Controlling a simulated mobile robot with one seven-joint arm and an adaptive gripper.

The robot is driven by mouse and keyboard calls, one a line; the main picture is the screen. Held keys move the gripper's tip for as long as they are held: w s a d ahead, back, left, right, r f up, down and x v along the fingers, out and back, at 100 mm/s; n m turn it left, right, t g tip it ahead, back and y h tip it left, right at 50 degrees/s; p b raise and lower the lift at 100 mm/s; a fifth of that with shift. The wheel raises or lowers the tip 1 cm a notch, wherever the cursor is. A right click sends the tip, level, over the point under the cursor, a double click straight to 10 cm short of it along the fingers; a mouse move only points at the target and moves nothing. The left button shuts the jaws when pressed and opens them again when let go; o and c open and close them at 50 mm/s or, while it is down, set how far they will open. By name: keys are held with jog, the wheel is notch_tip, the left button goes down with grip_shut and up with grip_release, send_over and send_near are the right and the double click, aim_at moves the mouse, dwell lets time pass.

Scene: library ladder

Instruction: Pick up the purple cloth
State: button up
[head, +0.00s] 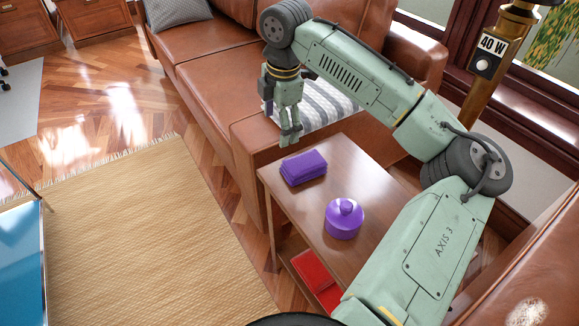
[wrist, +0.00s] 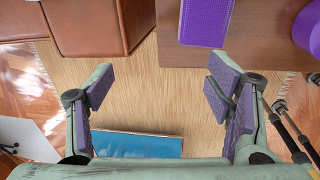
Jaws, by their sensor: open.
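The purple cloth (head: 303,167) lies folded in a flat rectangular pad on the small wooden side table (head: 362,172), near its left corner. In the wrist view the cloth (wrist: 205,20) shows at the top edge, partly cut off, on the brown table top (wrist: 262,45). My gripper (head: 290,137) hangs above and slightly behind the cloth in the head view, pointing down. In the wrist view my gripper (wrist: 162,85) has its two purple-padded fingers spread wide, with nothing between them. The cloth lies beyond the fingertips, apart from them.
A purple lidded pot (head: 344,220) stands on the same table near the cloth. A red item (head: 316,278) lies on the lower shelf. The brown leather sofa (head: 205,75) borders the table. A blue-topped table (head: 20,262) stands left, and the woven rug (head: 135,225) is clear.

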jog(key=g+h, duration=0.1)
send_over(304, 161)
notch_tip(304, 161, down, 5)
jog(key=shift+s+d+f, duration=0.1)
jog(key=shift+s+f, duration=0.05)
jog(key=shift+f, duration=2.95)
jog(key=shift+c, duration=0.5)
jog(key=c, duration=1.1)
jog(key=shift+r, duration=0.1)
jog(key=shift+c, duration=0.2)
notch_tip(304, 161, up, 10)
jog(key=shift+f, duration=0.1)
